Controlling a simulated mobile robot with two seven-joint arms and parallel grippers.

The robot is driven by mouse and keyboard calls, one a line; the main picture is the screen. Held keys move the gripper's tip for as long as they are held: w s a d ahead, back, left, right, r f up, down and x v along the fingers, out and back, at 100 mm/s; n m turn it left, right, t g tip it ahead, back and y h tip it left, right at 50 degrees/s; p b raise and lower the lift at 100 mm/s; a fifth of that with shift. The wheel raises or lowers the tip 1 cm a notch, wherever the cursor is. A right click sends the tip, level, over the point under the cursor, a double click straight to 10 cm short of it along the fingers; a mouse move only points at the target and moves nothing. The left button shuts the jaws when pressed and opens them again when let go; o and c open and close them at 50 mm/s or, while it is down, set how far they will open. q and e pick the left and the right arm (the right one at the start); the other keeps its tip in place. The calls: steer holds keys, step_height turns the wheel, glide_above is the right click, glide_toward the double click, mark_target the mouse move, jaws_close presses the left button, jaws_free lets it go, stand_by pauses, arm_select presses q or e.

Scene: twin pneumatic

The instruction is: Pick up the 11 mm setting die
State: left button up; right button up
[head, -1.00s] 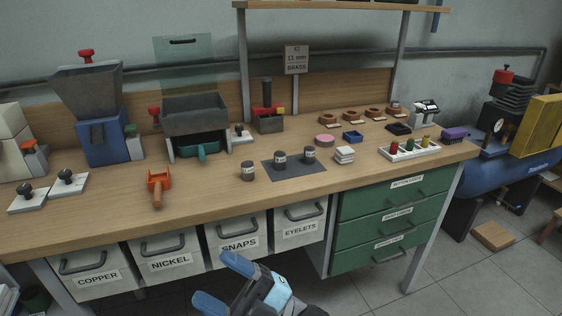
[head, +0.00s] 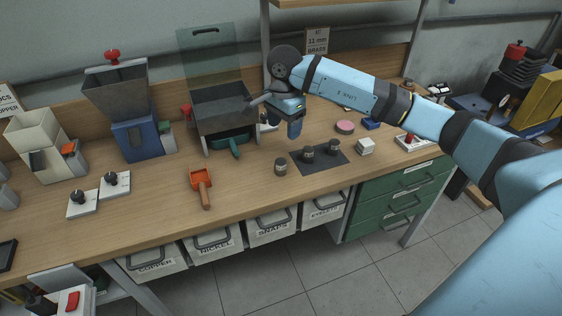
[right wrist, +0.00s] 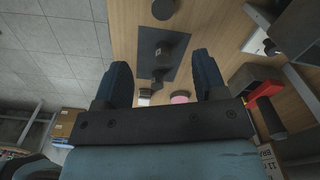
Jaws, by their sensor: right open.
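Three small dark cylinders with pale labels look like the setting dies; the labels are too small to read, so I cannot tell which is 11 mm. One die (head: 280,167) stands on bare wood left of a dark mat (head: 324,163). Two more dies, a middle one (head: 308,154) and a right one (head: 333,148), stand upright on the mat. My right gripper (head: 276,117) is open and empty above the bench, behind and above the dies. In the right wrist view, dies on the mat (right wrist: 177,66) show beyond and between its fingers (right wrist: 162,70). My left gripper is out of view.
An orange scoop (head: 201,187) lies left of the dies. A grey hopper tray (head: 222,115) stands behind, near the gripper. A pink disc (head: 345,127) and a white stack (head: 365,146) are to the right. My right arm hides the bench's back right part.

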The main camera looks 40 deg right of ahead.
glide_above(281, 161)
steer(key=f, duration=0.6)
steer(key=shift+s+d+f, duration=0.2)
steer(key=shift+s+f, duration=0.1)
steer(key=shift+w+a+f+p, duration=0.15)
steer(key=shift+f+p, duration=0.1)
steer(key=shift+f, duration=1.3)
steer(key=shift+w+a+f+p, duration=0.1)
steer(key=shift+a+f+p, duration=0.1)
steer(key=shift+f, duration=1.3)
steer(key=c, duration=1.2)
steer(key=shift+r, duration=0.1)
